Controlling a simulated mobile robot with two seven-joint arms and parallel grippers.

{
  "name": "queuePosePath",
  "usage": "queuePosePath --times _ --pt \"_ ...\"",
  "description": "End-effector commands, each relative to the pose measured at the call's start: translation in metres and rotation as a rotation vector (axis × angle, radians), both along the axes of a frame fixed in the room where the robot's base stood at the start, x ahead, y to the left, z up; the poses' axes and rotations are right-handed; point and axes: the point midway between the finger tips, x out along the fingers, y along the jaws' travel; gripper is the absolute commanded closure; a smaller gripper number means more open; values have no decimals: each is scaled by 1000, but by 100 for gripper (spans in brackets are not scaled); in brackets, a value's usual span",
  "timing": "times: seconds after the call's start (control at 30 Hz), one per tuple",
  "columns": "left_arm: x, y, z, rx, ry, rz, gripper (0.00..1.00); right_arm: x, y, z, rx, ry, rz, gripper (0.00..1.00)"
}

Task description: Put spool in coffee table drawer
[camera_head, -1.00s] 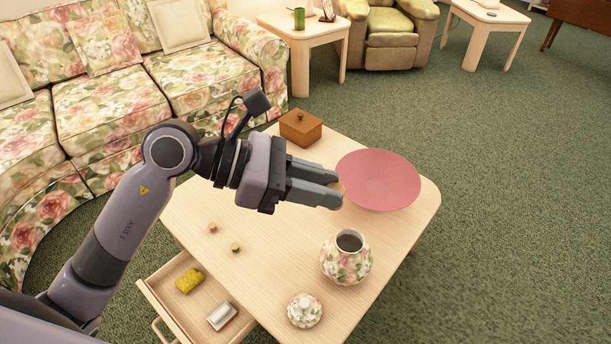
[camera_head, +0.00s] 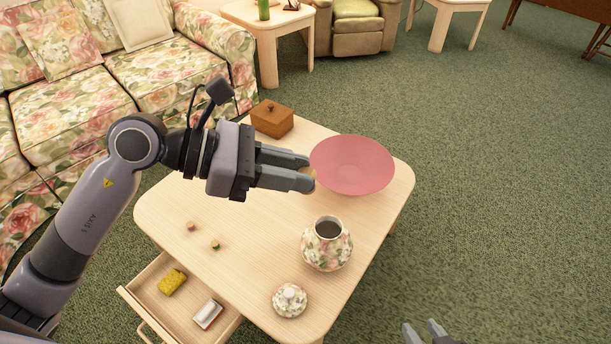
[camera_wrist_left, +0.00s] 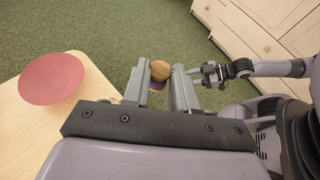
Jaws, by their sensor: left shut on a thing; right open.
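A spool (camera_wrist_left: 158,75) with a round wooden end and a purple band sits between the fingers of my left gripper (camera_wrist_left: 160,70) in the left wrist view. In the head view this gripper (camera_head: 306,172) is shut on it above the coffee table (camera_head: 255,215), near the pink bowl; the fingers mostly hide the spool there. The coffee table drawer (camera_head: 147,294) is pulled out at the lower left. My right gripper (camera_head: 424,332) is open and empty at the bottom edge, off the table; it also shows in the left wrist view (camera_wrist_left: 212,76).
The drawer holds a yellow sponge (camera_head: 172,282) and a white-topped block (camera_head: 208,314). On the table are a pink bowl (camera_head: 352,165), wooden box (camera_head: 272,118), floral pot (camera_head: 327,245), its lid (camera_head: 290,300) and two small pieces (camera_head: 190,226) (camera_head: 215,244). A floral sofa (camera_head: 150,80) stands left.

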Motion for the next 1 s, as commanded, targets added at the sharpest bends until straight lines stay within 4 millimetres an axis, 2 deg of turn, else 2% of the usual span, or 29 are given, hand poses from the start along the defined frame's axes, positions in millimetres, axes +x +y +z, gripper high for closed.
queuePosePath --times 0.3,0.6,0.8,1.0 --pt "-7 32 34 1 -7 248 100 0 0 0 0 0 0 57" --pt "-11 54 56 2 -3 423 100 0 0 0 0 0 0 57" --pt "-11 59 60 1 0 456 100 0 0 0 0 0 0 57" --pt "-10 56 52 3 4 377 100 0 0 0 0 0 0 57"
